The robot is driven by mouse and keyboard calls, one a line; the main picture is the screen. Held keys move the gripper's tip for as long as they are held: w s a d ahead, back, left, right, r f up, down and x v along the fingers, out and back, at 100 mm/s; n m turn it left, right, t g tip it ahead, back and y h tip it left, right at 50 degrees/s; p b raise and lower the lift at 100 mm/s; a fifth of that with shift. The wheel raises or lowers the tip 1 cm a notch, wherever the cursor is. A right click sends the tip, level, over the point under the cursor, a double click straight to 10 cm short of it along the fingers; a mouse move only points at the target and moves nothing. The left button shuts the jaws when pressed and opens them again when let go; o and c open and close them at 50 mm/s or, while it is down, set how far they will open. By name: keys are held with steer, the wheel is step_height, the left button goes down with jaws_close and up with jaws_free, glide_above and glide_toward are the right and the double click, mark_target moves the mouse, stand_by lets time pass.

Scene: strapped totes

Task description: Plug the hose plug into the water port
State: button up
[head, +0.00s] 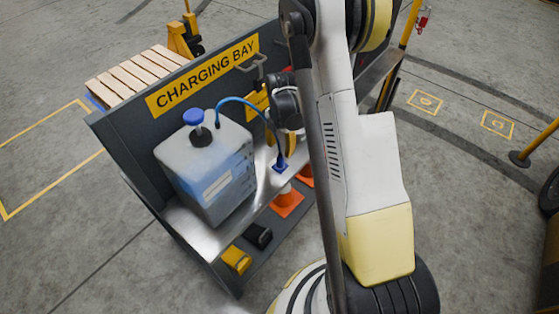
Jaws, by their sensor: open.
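A blue hose (233,99) rises from the translucent water tank (207,172) and arcs right, down to a small blue piece (280,165) on the metal shelf. This piece looks like the hose plug or its holder; I cannot tell which. My gripper (287,108), dark and partly covered by my own arm, is in front of the panel, above the blue piece and apart from it. It is open, with nothing seen in it; its fingertips are hard to make out. I cannot make out the water port; my arm covers part of the station.
The grey charging bay station (120,150) has a back panel with a yellow sign (203,77). Orange cones (287,201) and black and yellow items (237,260) sit below the shelf. A pallet (135,75) stands behind. The floor at right is largely clear.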

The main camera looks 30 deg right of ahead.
mark_target(280, 162)
step_height(280, 162, down, 7)
steer(key=b, duration=0.4)
steer(key=shift+f, duration=0.9)
jaws_close()
steer(key=shift+r, duration=0.1)
steer(key=shift+r+p, duration=1.6)
steer(key=shift+r, duration=1.3)
